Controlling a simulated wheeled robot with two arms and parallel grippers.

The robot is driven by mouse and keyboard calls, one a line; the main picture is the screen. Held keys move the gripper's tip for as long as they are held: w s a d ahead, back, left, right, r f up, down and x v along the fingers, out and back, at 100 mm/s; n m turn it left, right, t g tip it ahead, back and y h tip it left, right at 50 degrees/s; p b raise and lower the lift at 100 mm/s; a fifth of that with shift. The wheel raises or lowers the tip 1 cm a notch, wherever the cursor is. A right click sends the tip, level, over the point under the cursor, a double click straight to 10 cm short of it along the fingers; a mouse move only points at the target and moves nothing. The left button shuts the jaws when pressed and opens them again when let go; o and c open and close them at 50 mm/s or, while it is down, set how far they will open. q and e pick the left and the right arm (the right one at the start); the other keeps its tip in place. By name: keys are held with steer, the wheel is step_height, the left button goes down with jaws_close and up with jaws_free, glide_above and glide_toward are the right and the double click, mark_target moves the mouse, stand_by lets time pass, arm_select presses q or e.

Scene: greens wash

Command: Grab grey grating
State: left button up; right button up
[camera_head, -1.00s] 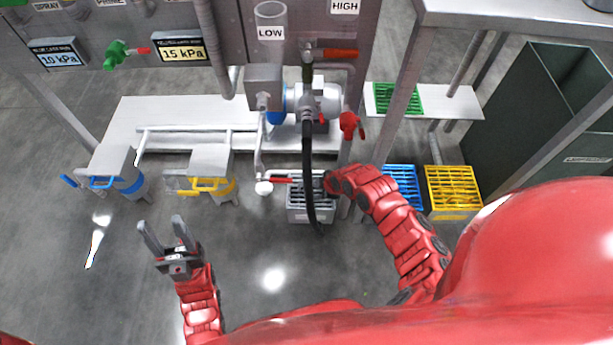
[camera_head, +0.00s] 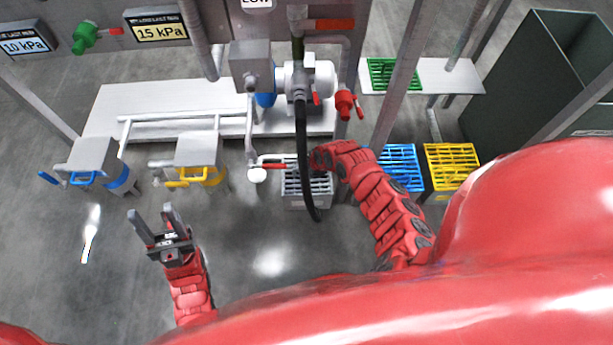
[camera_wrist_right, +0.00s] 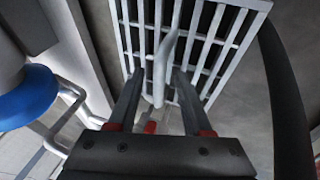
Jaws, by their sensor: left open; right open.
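The grey grating (camera_head: 291,186) lies on top of a grey box on the floor below the pump; the black hose crosses in front of it. In the right wrist view the grating (camera_wrist_right: 213,38) fills the top middle, with pale bars and dark gaps. My right gripper (camera_wrist_right: 157,72) is open, its two fingers pointing at the grating. A pale curved rod shows between the fingers; I cannot tell whether anything touches. My left gripper (camera_head: 149,209) is open and empty over bare floor at left.
The black hose (camera_head: 303,150) hangs close to my right arm. A red-handled valve (camera_head: 275,165) is beside the grating. Blue (camera_head: 400,165), yellow (camera_head: 452,165) and green (camera_head: 393,74) gratings are at right.

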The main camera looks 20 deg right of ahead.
jaws_close()
stand_by(1.4)
